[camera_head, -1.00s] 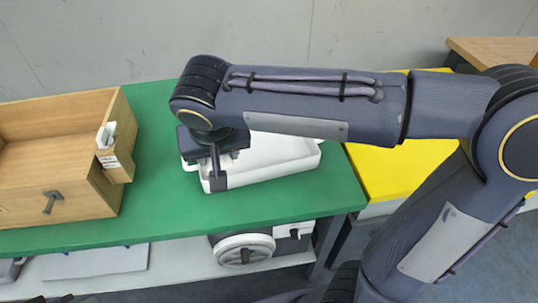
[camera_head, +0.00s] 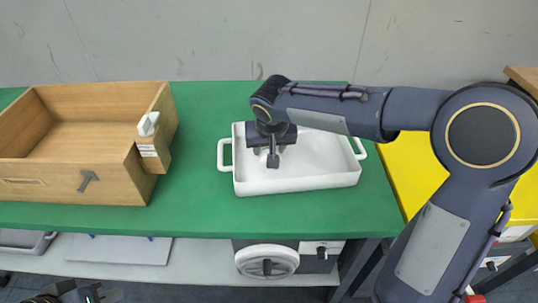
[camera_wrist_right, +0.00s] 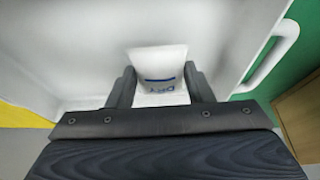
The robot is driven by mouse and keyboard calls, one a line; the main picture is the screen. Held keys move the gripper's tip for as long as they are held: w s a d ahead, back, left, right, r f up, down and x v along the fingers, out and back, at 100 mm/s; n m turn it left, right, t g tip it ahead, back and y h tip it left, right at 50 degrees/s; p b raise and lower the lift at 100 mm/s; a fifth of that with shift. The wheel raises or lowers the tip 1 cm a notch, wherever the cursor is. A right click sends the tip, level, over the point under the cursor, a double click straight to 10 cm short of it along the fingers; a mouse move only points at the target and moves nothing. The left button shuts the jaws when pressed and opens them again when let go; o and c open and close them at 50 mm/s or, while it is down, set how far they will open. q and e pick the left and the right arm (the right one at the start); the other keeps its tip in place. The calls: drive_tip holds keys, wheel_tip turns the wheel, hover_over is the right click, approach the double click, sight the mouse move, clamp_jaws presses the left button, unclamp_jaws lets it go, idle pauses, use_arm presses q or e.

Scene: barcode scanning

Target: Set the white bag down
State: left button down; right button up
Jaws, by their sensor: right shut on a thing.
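The white bag (camera_wrist_right: 160,65) with blue lettering shows in the right wrist view, between the two fingers of my right gripper (camera_wrist_right: 161,88). That gripper is shut on it. In the head view my right gripper (camera_head: 273,160) points down inside the white tray (camera_head: 300,184), left of its middle, and the bag is hidden behind the gripper and arm. I cannot tell whether the bag touches the tray floor. My left gripper (camera_head: 80,294) is only partly in view at the bottom left edge, low and away from the table; its jaws are unclear.
A wooden box (camera_head: 90,185) stands on the green table (camera_head: 205,215) at the left, with a small white device (camera_head: 148,124) in a holder at its right side. Green table lies bare between box and tray. A yellow surface (camera_head: 392,155) adjoins at the right.

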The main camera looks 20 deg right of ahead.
drive_tip(key=shift+f, duration=1.05)
drive_tip(key=shift+f, duration=0.1)
drive_tip(key=shift+f+b, duration=0.15)
drive_tip(key=shift+b, duration=0.2)
drive_tip(key=o, duration=1)
drive_tip(key=shift+s+r+p, duration=0.1)
drive_tip(key=shift+r+p, duration=0.3)
drive_tip(key=shift+r, duration=0.15)
drive_tip(key=d+p+v, duration=0.1)
drive_tip(key=p+v, duration=0.2)
drive_tip(key=v, duration=0.8)
drive_tip(key=s+d+f+y, duration=0.2)
drive_tip(key=s+d, duration=0.4)
drive_tip(key=s, duration=0.7)
drive_tip(key=s+f, duration=0.1)
drive_tip(key=s, duration=0.2)
drive_tip(key=s+f+y, duration=0.1)
drive_tip(key=s+f, duration=0.1)
drive_tip(key=s, duration=0.1)
drive_tip(key=s+a+f+t+y, duration=0.1)
drive_tip(key=s+f, duration=0.1)
drive_tip(key=s, duration=0.1)
drive_tip(key=shift+s, duration=0.4)
